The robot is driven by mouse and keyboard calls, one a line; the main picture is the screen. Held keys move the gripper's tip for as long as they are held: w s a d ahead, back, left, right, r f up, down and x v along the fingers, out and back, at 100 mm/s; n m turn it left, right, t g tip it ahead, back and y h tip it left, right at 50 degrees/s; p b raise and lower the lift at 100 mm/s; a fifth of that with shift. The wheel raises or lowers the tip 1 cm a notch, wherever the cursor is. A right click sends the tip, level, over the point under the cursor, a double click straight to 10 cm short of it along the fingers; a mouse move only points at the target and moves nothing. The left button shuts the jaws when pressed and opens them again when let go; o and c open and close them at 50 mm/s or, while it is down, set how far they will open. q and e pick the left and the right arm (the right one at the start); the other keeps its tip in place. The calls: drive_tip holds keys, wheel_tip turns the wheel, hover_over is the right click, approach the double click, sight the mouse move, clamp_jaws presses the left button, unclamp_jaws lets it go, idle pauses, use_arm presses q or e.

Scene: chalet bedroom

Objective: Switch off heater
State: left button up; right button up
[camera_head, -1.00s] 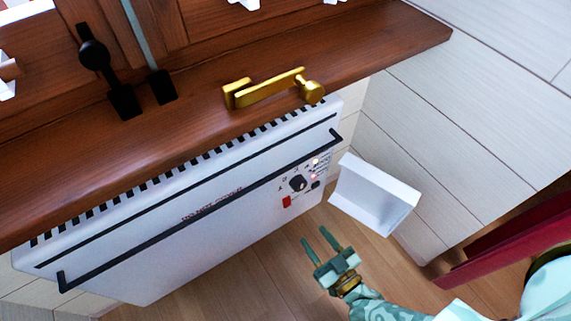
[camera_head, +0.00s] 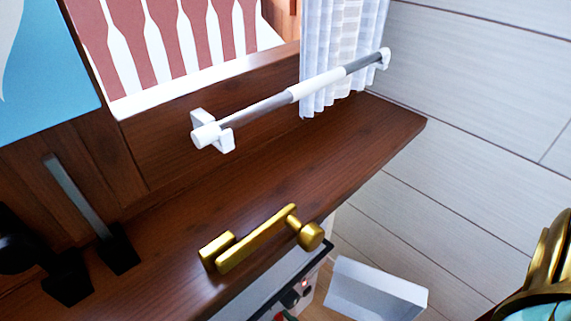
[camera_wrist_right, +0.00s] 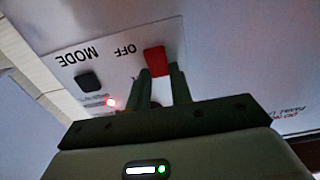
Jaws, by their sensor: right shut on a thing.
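The white heater (camera_head: 262,297) stands under the wooden ledge, mostly below the picture edge in the head view. Its control panel (camera_wrist_right: 70,60) appears upside down in the right wrist view, with "MODE" and "OFF" lettering, a black button (camera_wrist_right: 89,81), a lit red light (camera_wrist_right: 110,102) and a red switch (camera_wrist_right: 156,60). My right gripper (camera_wrist_right: 160,82) is at the panel, its fingertips just beside the red switch. My left gripper is out of view.
The wooden ledge (camera_head: 345,150) overhangs the heater, with a gold handle (camera_head: 255,242) on it. A white rail (camera_head: 290,97) with a curtain (camera_head: 340,50) is behind. A white tray-like object (camera_head: 375,290) is right of the heater, near the panelled wall.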

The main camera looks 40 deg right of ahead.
clamp_jaws()
drive_tip(key=shift+f+t, duration=0.4)
drive_tip(key=shift+t, duration=0.7)
drive_tip(key=shift+s, duration=0.15)
drive_tip(key=shift+t, duration=0.3)
drive_tip(key=o, duration=0.7)
unclamp_jaws()
